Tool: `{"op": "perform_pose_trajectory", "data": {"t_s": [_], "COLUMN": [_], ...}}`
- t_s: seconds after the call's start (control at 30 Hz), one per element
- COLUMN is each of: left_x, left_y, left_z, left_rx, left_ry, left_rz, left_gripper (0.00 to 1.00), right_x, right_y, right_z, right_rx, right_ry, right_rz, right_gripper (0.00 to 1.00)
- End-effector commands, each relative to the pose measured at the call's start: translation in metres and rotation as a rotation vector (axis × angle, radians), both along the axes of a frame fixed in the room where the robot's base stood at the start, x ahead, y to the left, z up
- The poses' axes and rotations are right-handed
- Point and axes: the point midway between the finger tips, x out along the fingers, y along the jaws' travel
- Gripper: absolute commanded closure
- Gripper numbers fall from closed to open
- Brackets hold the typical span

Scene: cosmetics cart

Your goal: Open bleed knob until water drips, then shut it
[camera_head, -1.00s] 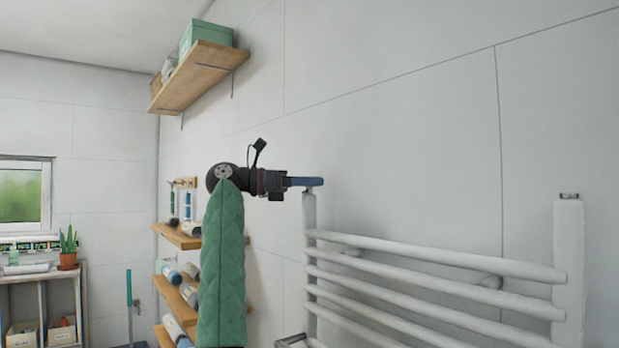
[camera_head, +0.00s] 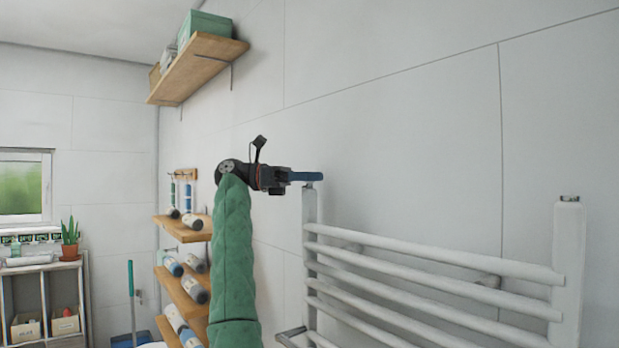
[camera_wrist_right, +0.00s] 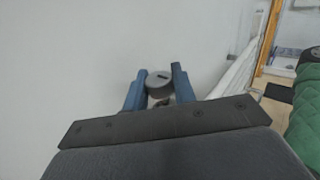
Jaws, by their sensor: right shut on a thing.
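The white towel radiator (camera_head: 440,266) stands by the wall at the right of the head view. My right gripper (camera_head: 318,177) is at the top of its left post, with blue fingers pointing right. In the right wrist view, the blue fingers (camera_wrist_right: 158,84) are shut on the bleed knob (camera_wrist_right: 158,78), a small round grey cap with a dark slot on top. In the head view the fingers mostly hide the knob. I see no water drops. My left gripper is not in view.
The right post has its own small cap (camera_head: 569,198). Wooden shelves with bottles (camera_head: 185,232) stand left of my green-sleeved right arm. A high shelf (camera_head: 197,68) holds boxes. The wall above the radiator is clear.

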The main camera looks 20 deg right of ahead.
Motion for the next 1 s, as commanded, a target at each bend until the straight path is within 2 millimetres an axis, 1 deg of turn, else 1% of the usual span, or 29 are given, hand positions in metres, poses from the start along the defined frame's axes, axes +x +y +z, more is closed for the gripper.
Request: {"op": "perform_pose_trajectory", "data": {"t_s": [0.1,0.13,0.2,0.47,0.57,0.67,1.0], "left_x": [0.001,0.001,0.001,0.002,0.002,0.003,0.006], "left_y": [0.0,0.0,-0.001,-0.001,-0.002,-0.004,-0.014], "left_z": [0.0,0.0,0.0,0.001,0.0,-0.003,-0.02], "left_rx": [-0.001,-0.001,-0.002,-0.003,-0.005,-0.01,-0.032], "left_ry": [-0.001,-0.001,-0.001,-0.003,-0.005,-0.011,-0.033], "left_rz": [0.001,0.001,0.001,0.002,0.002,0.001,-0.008], "left_gripper": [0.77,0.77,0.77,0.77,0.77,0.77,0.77], "right_x": [0.0,0.0,0.0,0.0,0.002,0.006,0.028], "right_y": [0.0,0.0,0.0,0.0,0.003,0.012,0.058], "right_z": [0.001,0.001,0.001,0.0,0.0,0.0,0.0], "right_rx": [-0.001,-0.001,-0.001,0.0,0.0,0.0,0.0], "right_ry": [0.0,0.0,0.0,0.0,0.0,0.0,0.001], "right_rz": [0.001,0.001,0.001,0.001,0.002,0.003,0.002], "right_gripper": [0.96,0.68,0.54,0.53,0.53,0.53,0.53]}}
